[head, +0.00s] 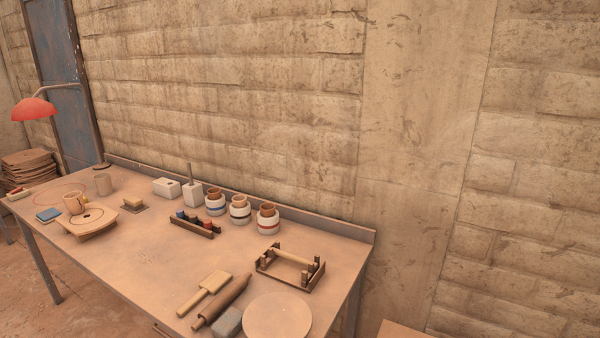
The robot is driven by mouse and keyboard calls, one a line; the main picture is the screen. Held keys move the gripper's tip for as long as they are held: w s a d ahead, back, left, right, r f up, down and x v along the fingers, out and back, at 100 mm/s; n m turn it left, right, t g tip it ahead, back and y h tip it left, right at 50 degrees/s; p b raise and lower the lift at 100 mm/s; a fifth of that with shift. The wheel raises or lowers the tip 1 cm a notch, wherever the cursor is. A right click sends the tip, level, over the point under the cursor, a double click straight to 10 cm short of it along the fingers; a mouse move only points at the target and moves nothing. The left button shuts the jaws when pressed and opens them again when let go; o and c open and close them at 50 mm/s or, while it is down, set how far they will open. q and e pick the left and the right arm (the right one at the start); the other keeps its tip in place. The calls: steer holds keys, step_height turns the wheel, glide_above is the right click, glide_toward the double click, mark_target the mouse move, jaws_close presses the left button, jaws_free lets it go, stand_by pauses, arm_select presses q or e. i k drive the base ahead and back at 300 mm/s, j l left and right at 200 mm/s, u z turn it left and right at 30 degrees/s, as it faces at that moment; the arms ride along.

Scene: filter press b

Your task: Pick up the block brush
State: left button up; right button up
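I cannot tell for certain which thing is the block brush. A small wooden block on a dark flat base (132,204) lies toward the back left of the workbench, right of a round board. A pale flat-headed wooden tool with a short handle (214,282) lies near the front edge, beside a rolling pin; bristles are not discernible on either. Neither of my grippers is in view, and nothing on the bench is being touched.
The workbench (130,255) holds a cup (74,202), several jars (239,212), a dark rack of small bottles (192,224), a wooden frame (290,266), a rolling pin (221,302), a grey block (228,322) and a round disc (277,317). A red lamp (33,109) overhangs the left end. The bench middle is clear.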

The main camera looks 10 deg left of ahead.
mark_target(133, 201)
steer(key=i+j+z, duration=0.15)
steer(key=j+z, duration=0.2)
steer(key=j, duration=0.55)
steer(key=j+z, duration=0.4)
steer(key=j, duration=0.5)
steer(key=j+z, duration=0.35)
steer(key=j, duration=0.55)
